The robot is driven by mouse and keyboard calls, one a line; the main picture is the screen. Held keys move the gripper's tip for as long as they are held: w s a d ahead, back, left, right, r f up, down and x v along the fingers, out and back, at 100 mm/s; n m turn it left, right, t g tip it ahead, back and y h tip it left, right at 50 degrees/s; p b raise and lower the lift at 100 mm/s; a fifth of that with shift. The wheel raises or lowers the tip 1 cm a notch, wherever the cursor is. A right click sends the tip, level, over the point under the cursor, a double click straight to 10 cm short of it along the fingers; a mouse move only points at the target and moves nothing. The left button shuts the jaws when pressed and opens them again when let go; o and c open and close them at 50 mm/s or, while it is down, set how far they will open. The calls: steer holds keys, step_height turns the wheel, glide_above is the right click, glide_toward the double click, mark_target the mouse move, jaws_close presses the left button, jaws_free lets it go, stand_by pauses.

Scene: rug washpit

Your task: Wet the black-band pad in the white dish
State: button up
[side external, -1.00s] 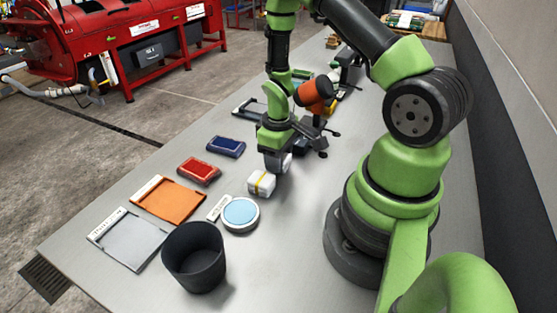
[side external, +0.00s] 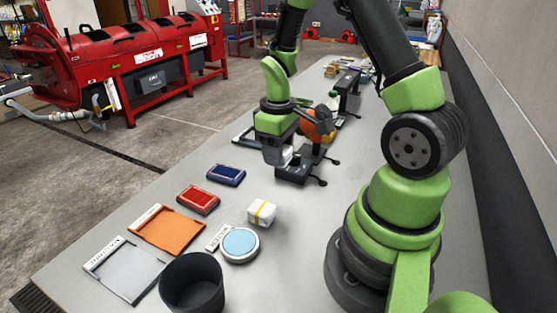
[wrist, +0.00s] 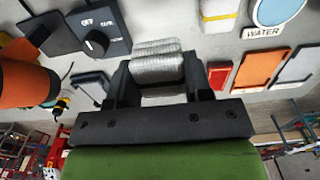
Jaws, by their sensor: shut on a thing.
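My gripper (side external: 277,155) is shut on a pale grey-white, fuzzy pad (wrist: 157,66), held above the table. The fingers hide part of this pad, and I cannot make out a band on it. The white dish (side external: 258,251) holds light blue liquid and stands on the table nearer the camera than my gripper. It also shows at the top right of the wrist view (wrist: 255,20), beside a label reading WATER. A white pad with a yellow band (side external: 262,211) lies on the table between my gripper and the dish.
A dark device with a knob (wrist: 95,42) is beside my gripper.

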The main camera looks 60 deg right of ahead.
steer(key=o, duration=0.4)
steer(key=shift+c, duration=0.2)
steer(key=c, duration=0.3)
steer(key=a, duration=0.3)
steer(key=w+a, duration=0.1)
steer(key=a, duration=0.5)
steer(key=shift+w+a+f, duration=0.15)
steer(key=shift+f, duration=0.05)
glide_toward(239, 242)
steer(key=shift+d, duration=0.2)
steer(key=shift+a+f, duration=0.15)
steer(key=shift+a, duration=0.05)
steer(key=shift+f, duration=2.9)
